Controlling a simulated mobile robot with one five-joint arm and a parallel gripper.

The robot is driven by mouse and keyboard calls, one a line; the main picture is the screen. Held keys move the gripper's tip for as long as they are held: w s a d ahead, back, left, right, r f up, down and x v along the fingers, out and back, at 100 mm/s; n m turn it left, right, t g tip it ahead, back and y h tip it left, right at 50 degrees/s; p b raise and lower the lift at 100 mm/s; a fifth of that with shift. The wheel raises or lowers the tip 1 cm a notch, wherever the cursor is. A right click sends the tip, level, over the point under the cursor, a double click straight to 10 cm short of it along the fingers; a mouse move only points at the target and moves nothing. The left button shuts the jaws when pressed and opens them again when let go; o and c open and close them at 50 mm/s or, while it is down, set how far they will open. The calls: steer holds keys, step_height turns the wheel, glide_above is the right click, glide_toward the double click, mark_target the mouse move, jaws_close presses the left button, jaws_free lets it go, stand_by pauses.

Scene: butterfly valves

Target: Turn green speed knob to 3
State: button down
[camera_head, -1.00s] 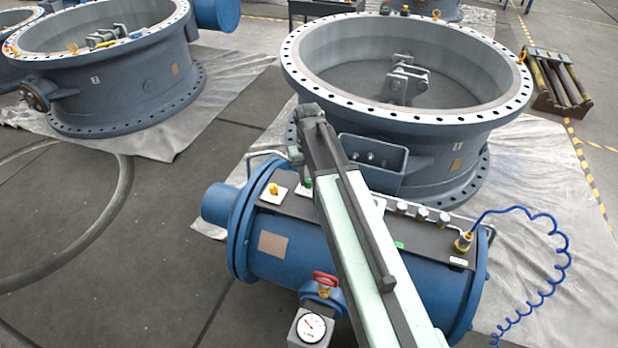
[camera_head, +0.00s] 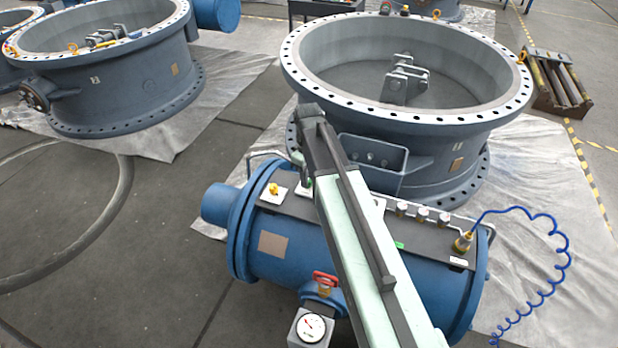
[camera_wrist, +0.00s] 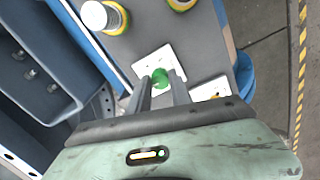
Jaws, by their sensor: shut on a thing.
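The green speed knob (camera_wrist: 160,77) sits on a white plate (camera_wrist: 147,62) on the dark top panel. In the wrist view my gripper (camera_wrist: 161,84) has its two fingers around the knob, shut on it. The numbers and pointer on the plate are too blurred to read. In the head view a little of the knob (camera_head: 308,183) shows beside my arm, above the blue cylinder (camera_head: 330,262). My arm hides most of its plate, and the fingertips are hidden there.
A yellow knob (camera_head: 273,188) on its own plate lies left of the green one. Small fittings (camera_head: 422,214) and a brass fitting with a coiled blue hose (camera_head: 560,250) lie to the right. A red-handled valve (camera_head: 325,279) and gauge (camera_head: 311,327) stand in front. A large valve ring (camera_head: 445,135) stands behind.

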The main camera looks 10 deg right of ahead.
steer(key=shift+s, duration=0.15)
stand_by(0.3)
steer(key=c, duration=1.2)
jaws_free()
steer(key=shift+r, duration=0.1)
step_height(320, 180, up, 8)
steer(key=p, duration=0.8)
steer(key=shift+r, duration=0.2)
steer(key=s+r+m+p, duration=0.2)
steer(key=s, duration=0.2)
steer(key=s+r+m+p, duration=0.2)
steer(key=s+m, duration=0.1)
steer(key=s, duration=0.1)
steer(key=s+r+m+p, duration=0.2)
steer(key=s+m, duration=0.1)
steer(key=s, duration=0.1)
steer(key=shift+s+p, duration=0.25)
steer(key=shift+p, duration=0.05)
